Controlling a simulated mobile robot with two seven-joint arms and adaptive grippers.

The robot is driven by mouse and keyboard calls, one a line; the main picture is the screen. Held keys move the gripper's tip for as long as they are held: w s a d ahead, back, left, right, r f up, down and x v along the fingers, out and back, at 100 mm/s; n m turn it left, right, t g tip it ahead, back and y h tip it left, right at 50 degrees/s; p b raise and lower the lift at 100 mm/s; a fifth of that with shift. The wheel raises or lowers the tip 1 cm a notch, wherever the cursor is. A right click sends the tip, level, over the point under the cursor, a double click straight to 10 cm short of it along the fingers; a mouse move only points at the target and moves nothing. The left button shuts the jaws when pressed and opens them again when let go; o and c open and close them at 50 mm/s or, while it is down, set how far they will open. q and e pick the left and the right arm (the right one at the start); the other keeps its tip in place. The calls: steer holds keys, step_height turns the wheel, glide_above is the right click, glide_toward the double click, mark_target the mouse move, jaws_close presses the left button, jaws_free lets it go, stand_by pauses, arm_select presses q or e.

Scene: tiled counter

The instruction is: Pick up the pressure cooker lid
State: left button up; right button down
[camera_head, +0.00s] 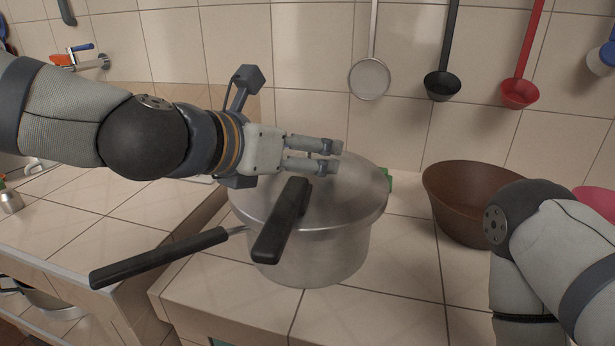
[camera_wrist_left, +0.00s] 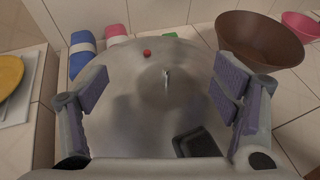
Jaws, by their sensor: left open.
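The pressure cooker lid (camera_head: 345,187) is a round silver lid with a black handle (camera_head: 281,220). It sits on the silver pressure cooker (camera_head: 320,258), whose own black handle (camera_head: 160,256) sticks out to the left. My left gripper (camera_head: 338,157) is over the lid from the left, with its fingers apart and nothing between them. In the left wrist view the lid (camera_wrist_left: 140,85) fills the space between and beyond the fingers, with a small metal valve (camera_wrist_left: 167,85) and a red button (camera_wrist_left: 147,53). Whether the fingers touch the lid cannot be told. My right gripper is out of view; only its arm shows.
A brown bowl (camera_head: 462,205) stands to the right of the cooker, with a pink bowl (camera_head: 597,201) beyond it. A strainer (camera_head: 369,79) and ladles hang on the tiled wall. Blue and pink rolled items (camera_wrist_left: 116,34) lie behind the cooker. A gap separates the counters at left.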

arm_select(q)
steer(key=c, duration=1.8)
jaws_close()
steer(key=shift+a, duration=0.1)
